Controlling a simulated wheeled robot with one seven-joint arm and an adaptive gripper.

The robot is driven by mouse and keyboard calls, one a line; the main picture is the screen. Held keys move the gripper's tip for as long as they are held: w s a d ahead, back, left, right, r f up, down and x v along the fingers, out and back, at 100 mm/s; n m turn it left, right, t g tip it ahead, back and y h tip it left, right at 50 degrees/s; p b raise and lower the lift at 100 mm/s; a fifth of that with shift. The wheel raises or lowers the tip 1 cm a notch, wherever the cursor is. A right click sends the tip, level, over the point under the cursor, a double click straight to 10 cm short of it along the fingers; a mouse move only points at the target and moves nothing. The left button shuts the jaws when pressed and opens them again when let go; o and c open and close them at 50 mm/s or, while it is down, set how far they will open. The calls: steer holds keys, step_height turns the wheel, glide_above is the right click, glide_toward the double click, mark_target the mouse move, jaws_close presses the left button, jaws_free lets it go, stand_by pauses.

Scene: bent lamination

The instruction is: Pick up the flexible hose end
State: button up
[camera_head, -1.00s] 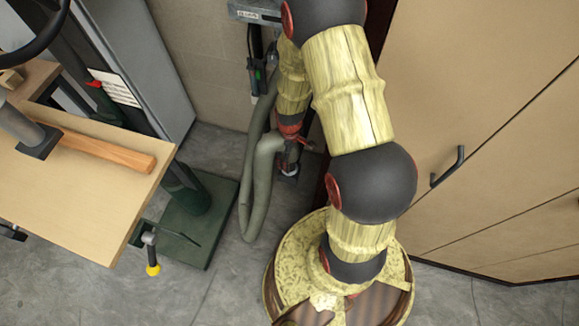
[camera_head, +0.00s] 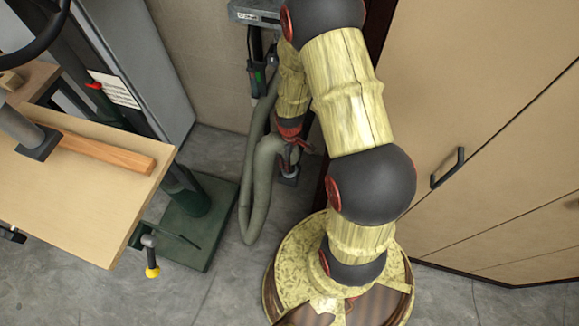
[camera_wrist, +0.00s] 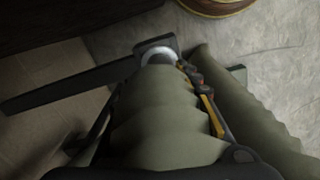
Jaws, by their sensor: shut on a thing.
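The grey-green flexible hose (camera_head: 262,185) hangs in a long loop beside the wall, left of my arm, its bottom near the floor. My gripper (camera_head: 289,158) points down at the loop's right side and is shut on the hose's end part. The fingers and the grasped part are small and partly hidden in the head view. In the wrist view the ribbed hose (camera_wrist: 165,115) fills the middle, with a pale metal ring and dark collar at its far end. A second stretch of hose (camera_wrist: 245,115) runs along the right.
Tall beige cabinets (camera_head: 480,120) with a dark handle stand at right. Grey floor (camera_head: 160,295) is open in front of the bench.

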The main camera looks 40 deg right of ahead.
steer(key=shift+c, duration=0.3)
step_height(320, 180, up, 10)
steer(key=p, duration=0.3)
steer(key=shift+p, duration=0.35)
steer(key=o, duration=0.5)
steer(key=c, duration=0.4)
